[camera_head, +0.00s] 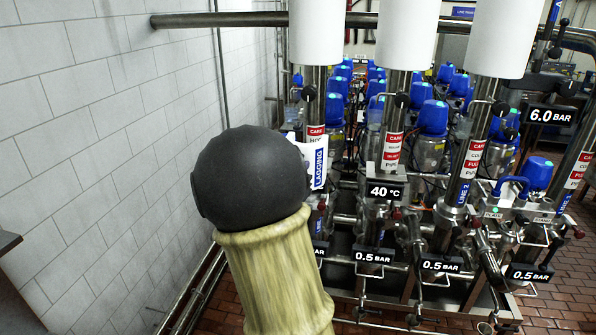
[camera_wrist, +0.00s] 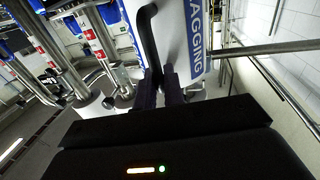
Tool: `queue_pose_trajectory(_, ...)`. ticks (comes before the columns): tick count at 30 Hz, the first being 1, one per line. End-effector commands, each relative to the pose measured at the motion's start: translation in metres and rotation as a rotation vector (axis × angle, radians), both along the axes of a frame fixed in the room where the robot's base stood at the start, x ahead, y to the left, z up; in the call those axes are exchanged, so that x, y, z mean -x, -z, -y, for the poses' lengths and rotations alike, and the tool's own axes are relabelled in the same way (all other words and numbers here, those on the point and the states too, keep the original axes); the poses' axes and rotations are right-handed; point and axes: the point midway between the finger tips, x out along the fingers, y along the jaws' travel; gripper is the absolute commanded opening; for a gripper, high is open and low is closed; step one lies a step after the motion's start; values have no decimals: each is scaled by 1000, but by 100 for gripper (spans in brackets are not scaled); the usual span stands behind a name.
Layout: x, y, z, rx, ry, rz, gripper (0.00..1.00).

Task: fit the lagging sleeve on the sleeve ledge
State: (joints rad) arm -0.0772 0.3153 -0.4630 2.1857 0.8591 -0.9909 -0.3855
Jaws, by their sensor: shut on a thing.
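The lagging sleeve is a white shell with a blue LAGGING label. In the wrist view the sleeve (camera_wrist: 174,28) fills the top middle, with a curved black handle along its left side. My gripper (camera_wrist: 160,80) is shut on the lower end of that handle; its dark fingers point up at it. In the head view the sleeve (camera_head: 318,163) shows only partly, tilted, beside the leftmost pipe, and my dark round wrist covers the rest along with the fingers. I cannot make out the sleeve ledge for sure in either view.
Upright steel pipes with white covers (camera_head: 406,35) stand in a row, with blue-topped valves (camera_head: 433,118) behind. A 40 °C sign (camera_head: 384,191) and 0.5 BAR signs (camera_head: 373,257) hang in front. A tiled wall (camera_head: 90,130) closes the left; a horizontal pipe (camera_head: 220,20) crosses above.

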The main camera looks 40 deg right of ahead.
Motion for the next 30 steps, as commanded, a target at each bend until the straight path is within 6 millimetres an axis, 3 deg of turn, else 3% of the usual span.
queue_pose_trajectory(30,-43,2,50,3,1,1,0)
